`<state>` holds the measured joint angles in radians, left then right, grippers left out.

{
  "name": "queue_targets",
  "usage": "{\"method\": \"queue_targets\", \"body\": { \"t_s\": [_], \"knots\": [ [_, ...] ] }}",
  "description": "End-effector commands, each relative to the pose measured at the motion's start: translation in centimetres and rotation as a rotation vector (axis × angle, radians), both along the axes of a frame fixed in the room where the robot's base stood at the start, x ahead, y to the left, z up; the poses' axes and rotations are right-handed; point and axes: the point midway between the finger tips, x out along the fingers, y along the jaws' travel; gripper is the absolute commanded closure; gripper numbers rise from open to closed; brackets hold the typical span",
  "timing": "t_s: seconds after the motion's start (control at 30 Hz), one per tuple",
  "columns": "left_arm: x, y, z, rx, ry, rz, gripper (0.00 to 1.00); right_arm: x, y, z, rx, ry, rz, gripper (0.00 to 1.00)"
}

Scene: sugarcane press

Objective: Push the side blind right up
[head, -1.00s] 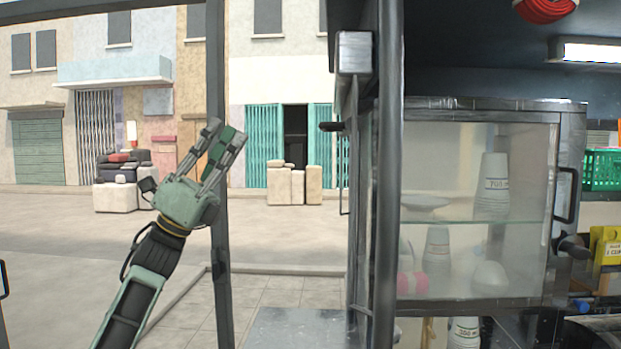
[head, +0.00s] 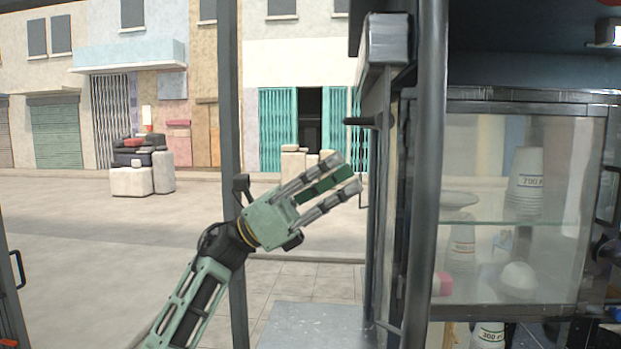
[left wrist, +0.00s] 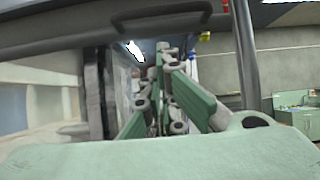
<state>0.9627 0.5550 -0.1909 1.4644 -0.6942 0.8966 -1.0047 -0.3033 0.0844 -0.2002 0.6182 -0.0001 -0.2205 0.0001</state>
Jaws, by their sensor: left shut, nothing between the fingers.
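I take the side blind on the right to be the dark upright panel (head: 383,185) left of the thick metal post; I see it nearly edge-on, so its full shape is hidden. A short black handle (head: 360,121) juts left from it. My left gripper (head: 350,178) is shut and empty, pointing right, just below that handle in the picture. Whether it touches the panel is unclear. In the left wrist view its green-padded fingers (left wrist: 170,95) reach forward below a dark bar with a handle (left wrist: 165,15). My right gripper is not in view.
A thick metal post (head: 431,170) stands between the panel and a glass cabinet (head: 560,220) holding cups. A thinner post (head: 228,120) stands behind my left arm. A metal counter surface (head: 315,325) lies below the gripper. The paved street beyond is open.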

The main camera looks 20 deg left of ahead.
Motion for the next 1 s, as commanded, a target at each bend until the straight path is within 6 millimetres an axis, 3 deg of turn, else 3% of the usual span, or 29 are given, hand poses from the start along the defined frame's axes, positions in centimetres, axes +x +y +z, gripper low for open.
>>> {"method": "queue_targets", "body": {
  "t_s": [0.03, 0.2, 0.73, 1.0],
  "knots": [
    [0.0, 0.1, 1.6, -0.001, -0.002, 0.002, 1.0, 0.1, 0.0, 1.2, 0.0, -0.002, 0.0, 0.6],
    [0.1, -0.2, 3.0, -0.002, -0.001, 0.003, 1.0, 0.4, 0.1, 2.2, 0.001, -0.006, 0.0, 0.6],
    [0.2, -0.3, 3.8, -0.002, -0.002, 0.003, 1.0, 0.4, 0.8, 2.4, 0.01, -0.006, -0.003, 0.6],
    [0.1, -0.3, 8.3, -0.001, -0.004, 0.004, 1.0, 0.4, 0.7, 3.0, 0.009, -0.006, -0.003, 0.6]
  ]
}}
